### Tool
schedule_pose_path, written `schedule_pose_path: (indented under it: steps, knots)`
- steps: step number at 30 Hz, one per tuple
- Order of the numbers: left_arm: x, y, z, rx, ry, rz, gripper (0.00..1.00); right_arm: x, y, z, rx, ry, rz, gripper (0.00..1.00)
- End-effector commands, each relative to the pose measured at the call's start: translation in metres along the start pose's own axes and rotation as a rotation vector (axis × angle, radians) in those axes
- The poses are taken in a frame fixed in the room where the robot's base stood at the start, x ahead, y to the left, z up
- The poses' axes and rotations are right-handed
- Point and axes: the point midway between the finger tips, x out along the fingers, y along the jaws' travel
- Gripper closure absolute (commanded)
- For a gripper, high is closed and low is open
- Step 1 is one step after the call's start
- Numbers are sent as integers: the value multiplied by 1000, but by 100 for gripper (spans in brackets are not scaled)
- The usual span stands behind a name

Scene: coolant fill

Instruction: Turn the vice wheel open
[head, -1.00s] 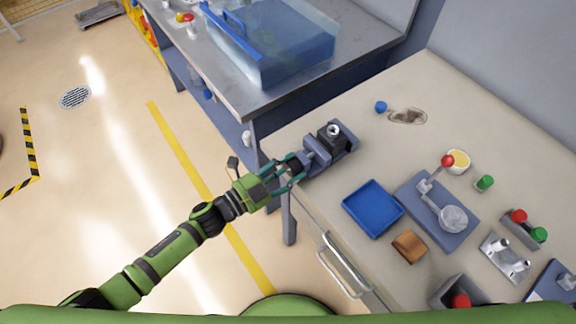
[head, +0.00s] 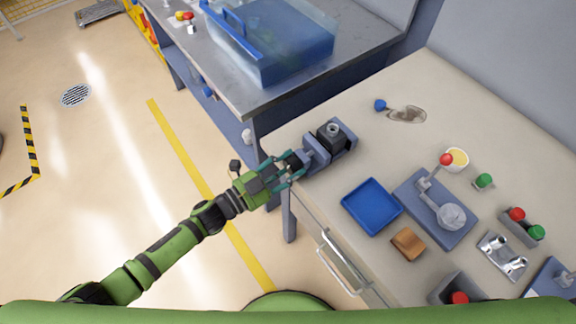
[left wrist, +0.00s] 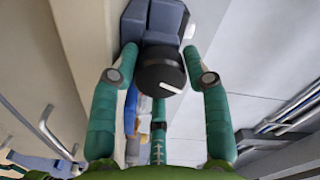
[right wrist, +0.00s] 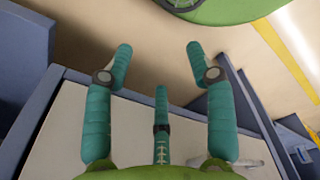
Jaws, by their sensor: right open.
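The grey-blue vice (head: 316,152) stands at the left corner of the beige bench, with a dark block holding a round metal-topped part (head: 333,129) at its jaws. Its dark round wheel faces the bench's outer edge. In the left wrist view, the vice wheel (left wrist: 161,71) shows a white mark and lies between the fingertips. My left gripper (head: 291,168) is closed around the wheel, one finger on each side. My right gripper (right wrist: 158,57) is open and empty; it shows only in the right wrist view.
A blue tray (head: 372,207), a blue lever fixture (head: 433,208) and a wooden block (head: 408,243) sit right of the vice. A blue cap (head: 380,105) and a stain (head: 406,114) lie behind. A metal table (head: 262,96) with a clear-walled tank stands beyond.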

Motion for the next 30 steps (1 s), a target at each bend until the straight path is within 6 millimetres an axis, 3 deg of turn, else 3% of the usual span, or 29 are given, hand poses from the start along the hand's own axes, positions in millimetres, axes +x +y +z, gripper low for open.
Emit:
schedule_pose_path:
  steps: [14,30]
  knots:
    - [-4,2,2,-1,-5,4,30,0,1,0,-1,0,2,44]
    - [-73,-2,2,3,-2,-4,30,0,0,0,0,0,0,44]
